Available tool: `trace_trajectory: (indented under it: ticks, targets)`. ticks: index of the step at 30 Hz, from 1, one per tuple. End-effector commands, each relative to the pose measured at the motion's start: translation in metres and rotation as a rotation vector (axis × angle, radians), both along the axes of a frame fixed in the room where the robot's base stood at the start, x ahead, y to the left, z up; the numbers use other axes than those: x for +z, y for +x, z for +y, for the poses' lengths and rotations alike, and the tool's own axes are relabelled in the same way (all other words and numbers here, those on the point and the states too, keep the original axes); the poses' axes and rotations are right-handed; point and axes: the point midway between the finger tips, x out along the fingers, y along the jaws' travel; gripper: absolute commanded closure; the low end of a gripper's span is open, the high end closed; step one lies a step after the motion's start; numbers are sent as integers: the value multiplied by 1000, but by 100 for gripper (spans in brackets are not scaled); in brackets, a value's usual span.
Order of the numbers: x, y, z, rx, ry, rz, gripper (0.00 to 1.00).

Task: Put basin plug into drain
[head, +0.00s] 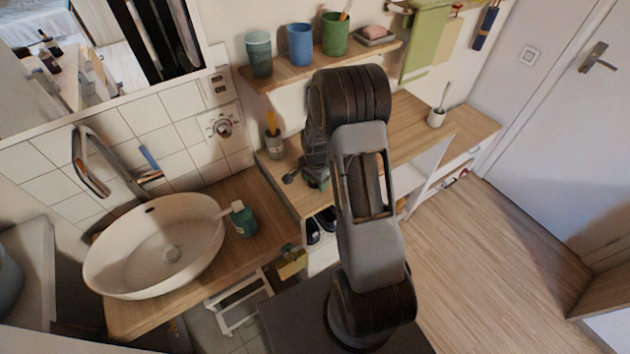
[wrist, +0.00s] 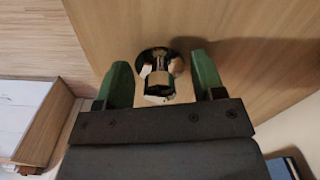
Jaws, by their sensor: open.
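The white oval basin (head: 110,262) stands on the wooden counter at the left of the head view. In the wrist view a shiny chrome piece with a round disc and a stem, seemingly the basin plug (wrist: 158,72), is at a wooden surface. My gripper (wrist: 162,82) is open, with one green finger on each side of the plug. I cannot tell whether either finger touches it. In the head view my gripper (head: 314,178) is low over the wooden shelf right of the basin, partly hidden by my arm.
A tap (head: 92,165) arches over the basin's back. A green soap bottle (head: 243,219) stands close to its right rim. A cup with a brush (head: 274,146) is behind my gripper. An upper shelf (head: 275,76) with several cups overhangs the lower surface. Floor at right is clear.

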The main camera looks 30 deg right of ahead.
Motion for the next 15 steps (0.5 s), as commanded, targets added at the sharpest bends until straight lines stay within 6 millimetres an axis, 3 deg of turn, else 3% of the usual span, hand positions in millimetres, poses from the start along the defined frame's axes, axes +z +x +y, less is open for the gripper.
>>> trace_trajectory:
  ticks: [8, 15]
  targets:
    - [-3, 0, 0, 0, -1, -1, 37]
    - [-3, 0, 0, 0, 0, -1, 58]
